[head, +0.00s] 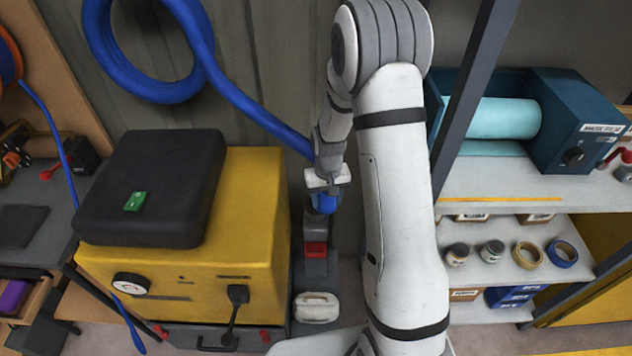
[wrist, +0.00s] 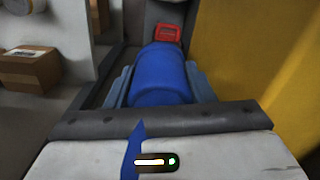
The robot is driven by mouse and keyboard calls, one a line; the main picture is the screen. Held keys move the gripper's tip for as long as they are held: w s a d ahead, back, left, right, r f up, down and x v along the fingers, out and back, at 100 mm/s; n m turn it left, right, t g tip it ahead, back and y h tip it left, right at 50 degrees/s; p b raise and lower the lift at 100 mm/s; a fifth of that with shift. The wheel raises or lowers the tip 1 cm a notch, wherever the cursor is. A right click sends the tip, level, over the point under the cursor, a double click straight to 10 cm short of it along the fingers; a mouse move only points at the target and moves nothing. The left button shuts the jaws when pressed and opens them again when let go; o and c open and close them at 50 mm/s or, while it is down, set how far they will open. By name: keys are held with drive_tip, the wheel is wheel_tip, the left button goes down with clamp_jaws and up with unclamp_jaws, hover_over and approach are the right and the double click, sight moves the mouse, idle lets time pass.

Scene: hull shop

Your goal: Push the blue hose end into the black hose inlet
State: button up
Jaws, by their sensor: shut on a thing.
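The blue hose (head: 255,112) runs from a coil on the wall down to my gripper (head: 324,192). The blue hose end (head: 323,204) is held below my gripper, pointing down. In the wrist view, my gripper (wrist: 158,98) is shut on the hose end (wrist: 160,75), one finger on each side. Below it in the head view stands a dark upright part with a red piece (head: 316,250), beside the yellow machine. The red piece also shows just beyond the hose end in the wrist view (wrist: 167,32). The black inlet's opening is hidden, so I cannot tell if they touch.
The yellow machine (head: 262,215) stands close on the left in the head view, with a black case (head: 155,185) on top. A white rounded object (head: 316,307) lies below the red piece. Shelves with tins and tape rolls (head: 528,255) stand to the right.

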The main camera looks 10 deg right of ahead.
drive_tip(key=w+f+n+b, duration=0.6)
drive_tip(key=w+f+b, duration=0.3)
drive_tip(key=w+b, duration=0.4)
drive_tip(key=shift+w+f+n, duration=0.3)
drive_tip(key=shift+w+f, duration=0.05)
drive_tip(key=shift+w, duration=0.45)
drive_tip(key=shift+f+b, duration=1.85)
drive_tip(key=shift+f, duration=1.1)
drive_tip(key=shift+f+b, duration=0.45)
drive_tip(key=shift+f, duration=0.1)
drive_tip(key=o, duration=1.2)
drive_tip(key=shift+c, duration=0.2)
wheel_tip(320, 180, up, 8)
